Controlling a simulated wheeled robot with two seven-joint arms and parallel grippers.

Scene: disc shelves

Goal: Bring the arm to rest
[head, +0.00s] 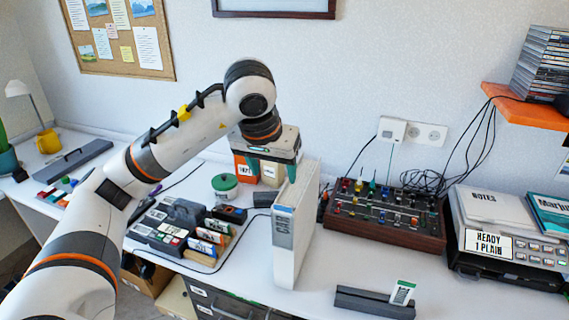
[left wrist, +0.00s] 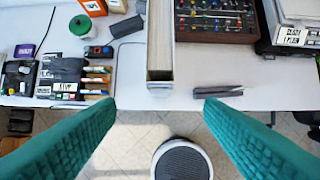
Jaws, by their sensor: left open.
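My left arm comes in from the left in the head view and arches over the desk. Its gripper (head: 272,168) has two teal fingers, spread apart with nothing between them. They hang by the top of a white upright binder (head: 292,240) with a grey label. In the left wrist view the open fingers (left wrist: 160,101) point toward the desk's front edge, and the binder (left wrist: 160,74) stands beyond the gap between their tips. No contact shows there. My right gripper is in neither view.
Right of the binder are a control panel with knobs (head: 384,229), a low dark holder (head: 372,303) with a small card, and a stacked device (head: 505,240). Left are a green-lidded jar (head: 225,185) and a tray of small boxes. An orange shelf (head: 530,106) juts out at right.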

